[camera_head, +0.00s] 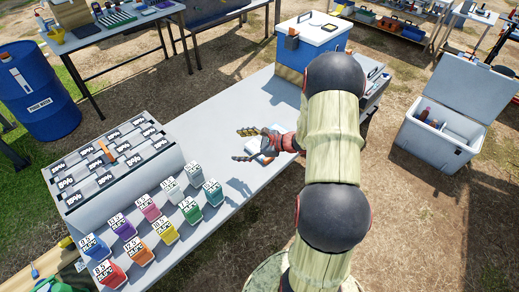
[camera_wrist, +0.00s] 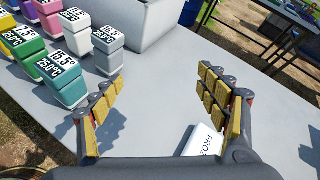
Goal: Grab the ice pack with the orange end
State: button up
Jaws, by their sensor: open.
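My gripper (camera_head: 243,145) is open over the grey table, left of my arm in the head view. In the wrist view my gripper (camera_wrist: 165,98) shows its yellow-padded fingers spread wide, with bare table between the tips. A white pack with letters reading "FROZ" (camera_wrist: 201,142) lies on the table close to the base of the right finger. Part of it is hidden behind my gripper, and no orange end shows on it. In the head view my gripper and wrist mostly cover that spot.
Colored labelled containers (camera_head: 152,212) stand in rows at the table's near left, beside a grey rack (camera_head: 72,213) of labelled slots. A blue-and-white cooler (camera_head: 312,28) stands at the far end. An open white chest (camera_head: 425,148) is on the ground at right. The table's middle is clear.

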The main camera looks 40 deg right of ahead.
jog(key=s+d+f+m+h, duration=0.1)
jog(key=d+f+m, duration=0.2)
jog(key=d+f, duration=0.1)
jog(key=s+d+f+m+t+h, duration=0.1)
jog(key=s+d+f+m+h, duration=0.1)
jog(key=d+f, duration=0.2)
jog(key=s+d+f+m+t+h+p, duration=0.1)
jog(key=s+d+f+m+h, duration=0.1)
jog(key=d, duration=0.4)
notch_tip(320, 180, down, 2)
jog(key=shift+f+m, duration=0.2)
jog(key=shift+m, duration=0.6)
jog(key=shift+w+d+f+h, duration=0.1)
jog(key=shift+w+f+h, duration=0.1)
jog(key=shift+f+h, duration=0.15)
jog(key=shift+a+r+b+x, duration=0.1)
jog(key=shift+b+x, duration=0.45)
jog(key=shift+x, duration=1.2)
jog(key=shift+a+r+b+x, duration=0.15)
jog(key=shift+b+x, duration=0.35)
jog(key=shift+x, duration=1.3)
jog(key=shift+w, duration=0.1)
jog(key=shift+c, duration=0.2)
jog(key=shift+r, duration=0.1)
jog(key=c, duration=1.5)
